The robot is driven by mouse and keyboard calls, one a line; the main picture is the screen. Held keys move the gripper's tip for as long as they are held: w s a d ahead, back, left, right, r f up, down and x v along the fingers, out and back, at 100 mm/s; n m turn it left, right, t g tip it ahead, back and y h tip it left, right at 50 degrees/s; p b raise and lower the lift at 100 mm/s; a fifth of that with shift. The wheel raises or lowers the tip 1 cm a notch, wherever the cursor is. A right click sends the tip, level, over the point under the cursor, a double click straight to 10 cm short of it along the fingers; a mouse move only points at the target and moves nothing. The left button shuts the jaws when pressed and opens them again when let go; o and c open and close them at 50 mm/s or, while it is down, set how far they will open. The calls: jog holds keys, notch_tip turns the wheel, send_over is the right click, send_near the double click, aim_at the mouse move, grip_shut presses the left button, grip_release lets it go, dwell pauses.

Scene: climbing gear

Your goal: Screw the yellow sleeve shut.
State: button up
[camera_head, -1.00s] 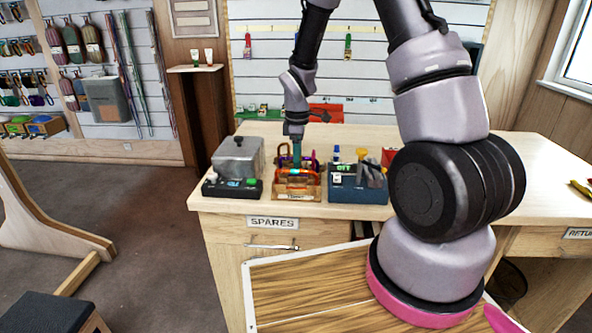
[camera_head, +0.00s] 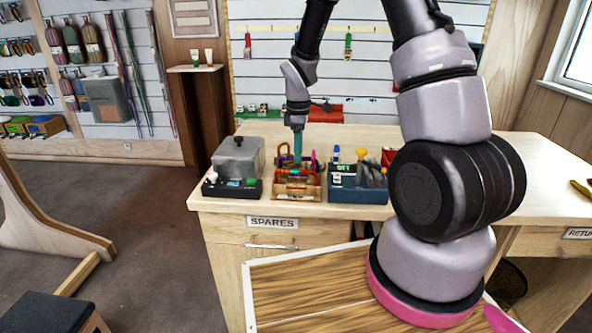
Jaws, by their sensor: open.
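Several coloured carabiners stand or lie in a small wooden rack (camera_head: 297,196) on the bench, among them a yellowish and purple one (camera_head: 284,158) at the back left. They are too small for me to tell which part is the yellow sleeve, or whether it is screwed up or down. My gripper (camera_head: 298,158) points down over the back of the rack, just right of the yellowish carabiner. Its teal fingers are open. I see no carabiner lifted with it. The fingertips partly hide what is behind them, and I cannot tell whether they touch anything.
A grey lidded box (camera_head: 238,158) on a dark base stands left of the rack. A red case (camera_head: 326,113) lies behind. The bench top (camera_head: 540,165) is mostly clear at the right.

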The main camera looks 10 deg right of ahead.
jog(key=shift+w+d, duration=0.15)
jog(key=shift+w, duration=0.35)
jog(key=shift+f, duration=1.45)
jog(key=shift+s, duration=0.1)
jog(key=shift+s+a, duration=0.25)
jog(key=shift+s, duration=0.35)
jog(key=shift+r, duration=0.15)
jog(key=shift+d+r, duration=0.1)
jog(key=shift+r, duration=1.2)
jog(key=shift+w+d, duration=0.25)
jog(key=shift+w, duration=0.4)
